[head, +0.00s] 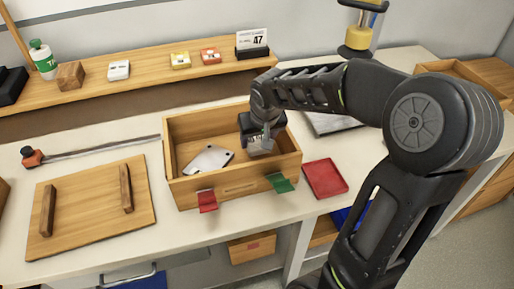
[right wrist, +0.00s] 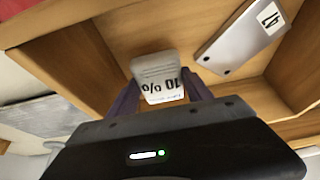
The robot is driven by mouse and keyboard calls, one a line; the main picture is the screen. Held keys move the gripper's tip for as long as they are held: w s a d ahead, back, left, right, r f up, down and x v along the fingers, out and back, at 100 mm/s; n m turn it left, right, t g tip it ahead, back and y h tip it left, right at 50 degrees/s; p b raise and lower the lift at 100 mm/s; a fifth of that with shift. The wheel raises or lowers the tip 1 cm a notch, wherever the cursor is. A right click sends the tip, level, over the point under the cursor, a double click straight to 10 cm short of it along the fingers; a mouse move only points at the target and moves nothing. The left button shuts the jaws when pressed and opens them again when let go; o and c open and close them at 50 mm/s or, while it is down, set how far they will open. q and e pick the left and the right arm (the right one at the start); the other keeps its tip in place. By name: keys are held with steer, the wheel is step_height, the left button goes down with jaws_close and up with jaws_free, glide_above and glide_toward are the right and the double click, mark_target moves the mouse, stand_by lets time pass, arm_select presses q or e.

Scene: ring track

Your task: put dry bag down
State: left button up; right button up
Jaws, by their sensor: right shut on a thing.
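The dry bag, a small pale packet printed "10 %" (right wrist: 158,80), sits between the two fingers of my right gripper (right wrist: 160,92) in the right wrist view. In the head view my right gripper (head: 262,142) reaches down into the right part of an open wooden box (head: 238,188), shut on the bag (head: 259,149). I cannot tell whether the bag touches the box floor. A flat grey plate (head: 208,158) lies in the left part of the box; it also shows with a "47" label in the right wrist view (right wrist: 243,38). My left gripper is not in view.
A red tray (head: 325,178) lies right of the box. A wooden lid with two handles (head: 90,208) lies left. A shelf (head: 140,89) with small items runs behind.

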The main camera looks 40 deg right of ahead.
mark_target(259, 144)
steer(key=shift+f, duration=1.9)
steer(key=shift+f, duration=0.2)
steer(key=o, duration=1.3)
steer(key=shift+o, duration=0.2)
steer(key=shift+r, duration=0.1)
steer(key=shift+r, duration=0.45)
steer(key=v, duration=1.1)
steer(key=shift+s+r, duration=0.15)
steer(key=shift+s, duration=0.05)
steer(key=shift+a, duration=0.15)
